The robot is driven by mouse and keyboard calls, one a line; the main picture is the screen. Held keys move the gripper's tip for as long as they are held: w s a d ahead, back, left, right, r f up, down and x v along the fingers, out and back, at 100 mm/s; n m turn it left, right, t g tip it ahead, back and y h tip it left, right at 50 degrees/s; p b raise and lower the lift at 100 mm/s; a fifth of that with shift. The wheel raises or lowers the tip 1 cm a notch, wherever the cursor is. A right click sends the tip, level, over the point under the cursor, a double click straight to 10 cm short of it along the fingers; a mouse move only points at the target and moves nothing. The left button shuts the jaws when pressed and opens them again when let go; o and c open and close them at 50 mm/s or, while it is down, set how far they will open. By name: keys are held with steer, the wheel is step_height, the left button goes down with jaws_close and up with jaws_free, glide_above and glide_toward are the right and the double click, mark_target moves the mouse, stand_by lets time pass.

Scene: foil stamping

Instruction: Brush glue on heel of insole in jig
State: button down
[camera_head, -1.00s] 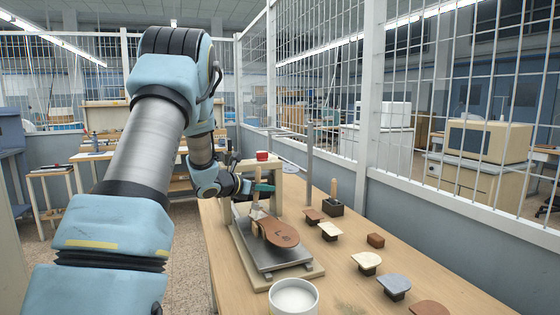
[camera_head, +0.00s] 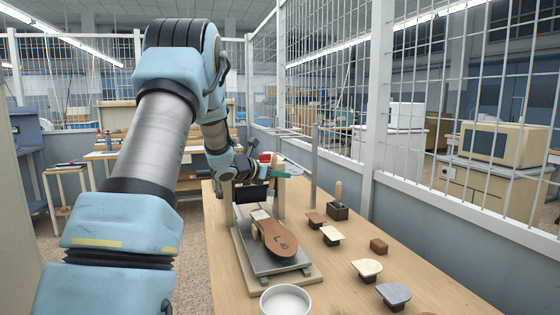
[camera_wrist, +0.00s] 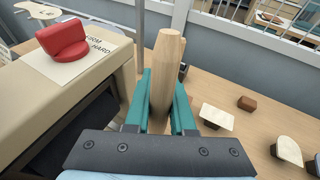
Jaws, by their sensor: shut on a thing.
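The brown insole (camera_head: 277,238) lies in the metal jig (camera_head: 290,264), marked with dark characters on its near, wide part. A whitish patch (camera_head: 260,214) shows at its far end; whether it is glue cannot be told. My gripper (camera_head: 278,175) is beyond and above that end, shut on a wooden handle (camera_wrist: 166,75). In the wrist view the handle stands between the teal fingers of my gripper (camera_wrist: 158,105). Its working end is hidden, so I cannot see bristles. A white bowl (camera_head: 287,301) with pale contents stands in front of the jig.
A red rounded piece (camera_wrist: 64,42) sits on a raised beige stand (camera_wrist: 100,75) beside my gripper. An upright metal post (camera_head: 314,165) and a dark block with a wooden handle (camera_head: 338,206) stand right. Several small samples, including a brown block (camera_head: 379,246), line the bench's right side.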

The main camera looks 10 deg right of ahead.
mark_target(276, 161)
steer(key=shift+r+p, duration=0.9)
steer(key=shift+r, duration=1.15)
steer(key=shift+f, duration=0.1)
